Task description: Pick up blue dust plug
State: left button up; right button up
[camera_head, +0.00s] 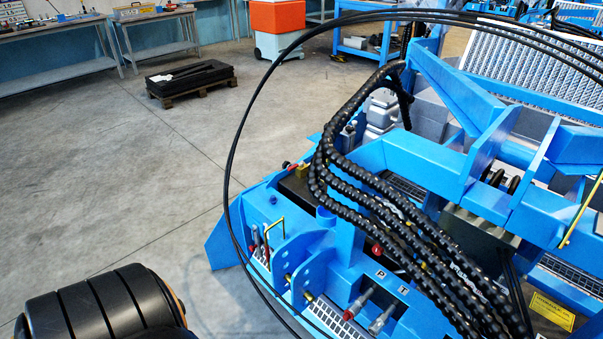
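I cannot make out a blue dust plug in the head view; the blue machine (345,255) has many blue parts, and a small plug does not stand out. Hydraulic couplings sit on the machine's near side below the letters P and T. One coupling (360,302) has a red end, and a silver one (382,319) is beside it. A red cap (377,250) shows above them. Neither of my grippers is in view.
Thick black hoses (375,205) run over the machine, and thin black cables arc around its left side. A pallet with a black load (191,79) stands on the open floor at the left. Workbenches (60,58) and an orange-topped bin (277,18) are at the back.

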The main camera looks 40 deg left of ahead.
aim_at(273, 200)
jog(key=j+z, duration=0.3)
jog(key=j, duration=0.85)
jog(key=j+z, duration=0.25)
jog(key=j, duration=0.85)
